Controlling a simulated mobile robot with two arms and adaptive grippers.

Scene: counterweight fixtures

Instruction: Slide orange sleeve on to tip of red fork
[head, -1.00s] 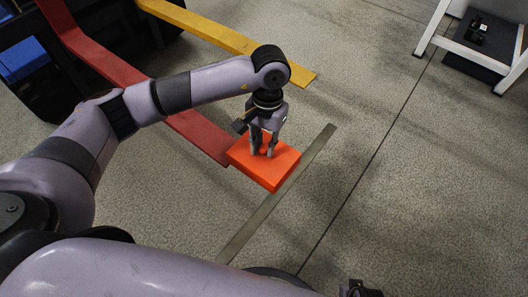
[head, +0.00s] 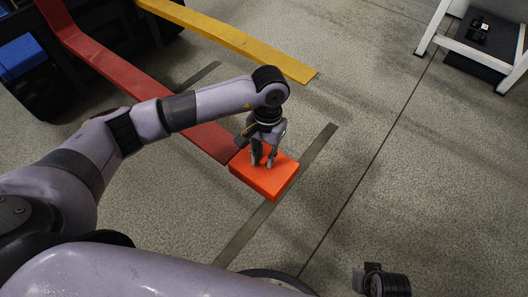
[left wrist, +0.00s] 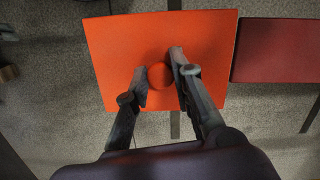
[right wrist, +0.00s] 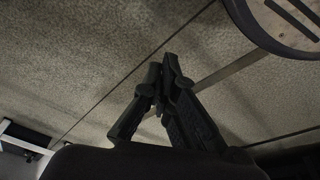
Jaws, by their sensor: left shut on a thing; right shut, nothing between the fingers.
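The orange sleeve (head: 258,184) is a flat box held at the tip of the red fork (head: 185,120) in the head view. My left gripper (head: 263,164) points down and is shut on a round orange knob on top of the sleeve. The left wrist view shows the sleeve (left wrist: 205,35) with the knob (left wrist: 160,76) between the fingers. The red fork (left wrist: 280,50) ends right beside the sleeve's right edge there; I cannot tell whether they touch. My right gripper (right wrist: 164,78) is shut and empty over the floor.
A yellow fork (head: 240,42) runs parallel beyond the red one. A dark strip (head: 285,185) lies on the floor under the sleeve. A white-framed stand (head: 470,48) is at the top right, and a blue box (head: 20,57) at the left.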

